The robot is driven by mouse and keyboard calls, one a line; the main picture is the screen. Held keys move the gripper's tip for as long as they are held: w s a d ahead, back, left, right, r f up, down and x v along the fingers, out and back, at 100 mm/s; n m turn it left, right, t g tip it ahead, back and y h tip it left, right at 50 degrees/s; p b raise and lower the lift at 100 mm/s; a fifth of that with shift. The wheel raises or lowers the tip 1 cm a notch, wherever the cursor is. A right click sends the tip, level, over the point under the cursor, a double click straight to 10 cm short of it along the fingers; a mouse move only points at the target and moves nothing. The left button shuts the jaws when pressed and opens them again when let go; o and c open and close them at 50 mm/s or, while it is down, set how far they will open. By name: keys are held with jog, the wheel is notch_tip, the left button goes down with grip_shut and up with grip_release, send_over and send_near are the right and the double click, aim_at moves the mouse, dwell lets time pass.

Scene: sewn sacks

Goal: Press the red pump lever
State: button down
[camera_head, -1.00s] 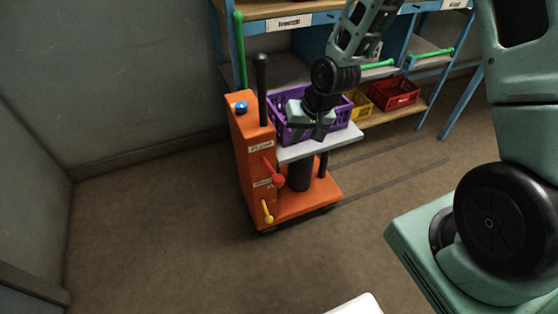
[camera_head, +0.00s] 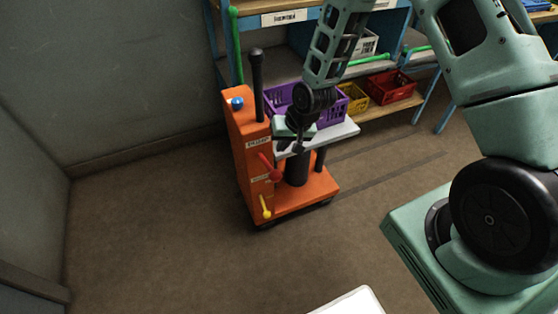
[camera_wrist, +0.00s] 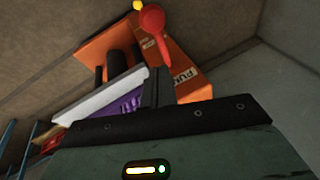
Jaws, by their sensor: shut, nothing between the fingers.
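The red pump lever (camera_head: 270,168) sticks out from the side of the orange lift cart (camera_head: 243,150), below a label. In the wrist view the red lever (camera_wrist: 152,22) has a round knob and shows just beyond my fingertips. My gripper (camera_head: 297,150) is shut and empty. It hangs by the near edge of the cart's platform, above the lever and a little to its right in the head view. I cannot tell whether the fingertips touch the lever. A yellow lever (camera_head: 265,207) sits lower on the same cart, and a blue button (camera_head: 236,103) is on its top.
A black handle post (camera_head: 258,85) rises from the cart. A blue shelf with yellow (camera_head: 354,97) and red (camera_head: 391,87) crates stands behind.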

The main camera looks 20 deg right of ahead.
jog(key=shift+s+a+f+p, duration=0.2)
jog(key=shift+a+f, duration=0.1)
jog(key=shift+f, duration=0.6)
jog(key=shift+s+a+f+p, duration=0.1)
jog(key=shift+s+a+f, duration=0.15)
jog(key=shift+f, duration=0.65)
jog(key=shift+s+a+f+p, duration=0.15)
jog(key=shift+a+f, duration=0.15)
jog(key=shift+f, duration=0.6)
jog(key=shift+f, duration=0.1)
